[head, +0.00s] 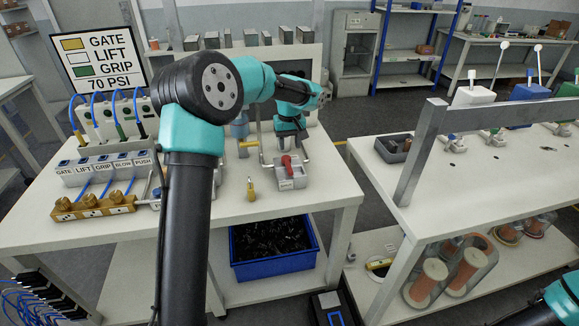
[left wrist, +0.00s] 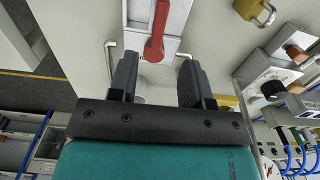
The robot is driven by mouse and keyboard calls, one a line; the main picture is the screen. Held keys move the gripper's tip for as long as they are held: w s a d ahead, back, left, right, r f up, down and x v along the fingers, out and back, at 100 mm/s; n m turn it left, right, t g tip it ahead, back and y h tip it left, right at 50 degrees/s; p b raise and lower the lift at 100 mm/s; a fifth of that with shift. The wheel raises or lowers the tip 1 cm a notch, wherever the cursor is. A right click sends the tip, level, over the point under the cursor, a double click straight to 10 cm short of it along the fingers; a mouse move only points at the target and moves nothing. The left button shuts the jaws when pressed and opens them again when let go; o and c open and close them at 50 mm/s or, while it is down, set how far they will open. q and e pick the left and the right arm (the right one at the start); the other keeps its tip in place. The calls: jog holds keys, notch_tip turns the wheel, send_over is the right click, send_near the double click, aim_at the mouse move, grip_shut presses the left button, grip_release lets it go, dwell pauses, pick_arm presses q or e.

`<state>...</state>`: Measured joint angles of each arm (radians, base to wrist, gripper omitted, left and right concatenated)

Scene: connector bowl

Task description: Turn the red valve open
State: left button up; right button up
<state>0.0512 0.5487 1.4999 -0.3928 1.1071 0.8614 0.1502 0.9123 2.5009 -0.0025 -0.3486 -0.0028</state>
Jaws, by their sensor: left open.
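The red valve (head: 287,163) is a red lever on a small grey-white block (head: 291,182) near the front right part of the left table. In the left wrist view the red lever (left wrist: 156,38) points down the picture toward my gripper, its rounded end close to the gap between the fingertips. My left gripper (head: 291,143) is just behind the valve in the head view; the left wrist view shows its two dark fingers (left wrist: 158,64) apart with nothing held between them. Contact with the lever cannot be made out. My right gripper is out of view.
Metal pipes (head: 262,150) rise beside the valve. Labelled switch boxes (head: 105,167) and a brass manifold (head: 93,206) fill the table's left side. A blue bin (head: 272,250) sits on the shelf below.

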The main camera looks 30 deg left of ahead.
aim_at(289, 167)
pick_arm(q)
notch_tip(289, 167, down, 10)
dwell(0.4)
jog(key=shift+c, duration=0.2)
grip_shut()
